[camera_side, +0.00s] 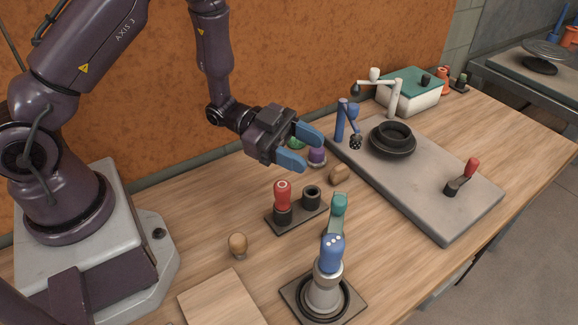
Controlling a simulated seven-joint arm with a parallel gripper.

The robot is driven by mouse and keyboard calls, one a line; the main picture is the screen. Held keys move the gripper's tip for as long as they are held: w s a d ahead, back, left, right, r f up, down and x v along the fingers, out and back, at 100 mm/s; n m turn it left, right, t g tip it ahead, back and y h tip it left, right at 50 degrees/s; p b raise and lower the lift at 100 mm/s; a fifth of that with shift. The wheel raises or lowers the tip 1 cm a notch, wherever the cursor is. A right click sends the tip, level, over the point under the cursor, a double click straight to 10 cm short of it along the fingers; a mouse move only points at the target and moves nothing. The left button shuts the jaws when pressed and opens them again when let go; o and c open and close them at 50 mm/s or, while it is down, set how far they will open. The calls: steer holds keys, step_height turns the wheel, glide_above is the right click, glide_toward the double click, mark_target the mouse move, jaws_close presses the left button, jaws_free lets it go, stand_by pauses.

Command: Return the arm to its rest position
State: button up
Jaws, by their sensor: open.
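My gripper (307,147) has two blue fingers that stand apart with nothing between them. It hangs at the end of my arm above the wooden bench (205,215), near the back wall. A purple and a green piece lie behind and below the fingers and are partly hidden by them. I cannot tell how high the fingers are above these pieces.
A red-handled tool (283,195) stands in a dark holder beside an empty socket (312,196). A grey board (430,205) with fixtures fills the right.

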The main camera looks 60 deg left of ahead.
steer(key=w+a+r+n+t+y, duration=0.3)
steer(key=w+a+r+t+y, duration=0.15)
steer(key=w+r+y, duration=0.3)
steer(key=s+a+r+n+y, duration=0.4)
steer(key=a+r+n+y, duration=0.2)
steer(key=r+y, duration=0.15)
steer(key=s+d+r+n+g, duration=0.1)
steer(key=s+r+n+g, duration=0.1)
steer(key=s, duration=0.8)
steer(key=s+d+r+n+g, duration=0.1)
steer(key=s+n+g, duration=0.3)
steer(key=s, duration=0.5)
steer(key=shift+s+r, duration=0.4)
steer(key=shift+r, duration=0.1)
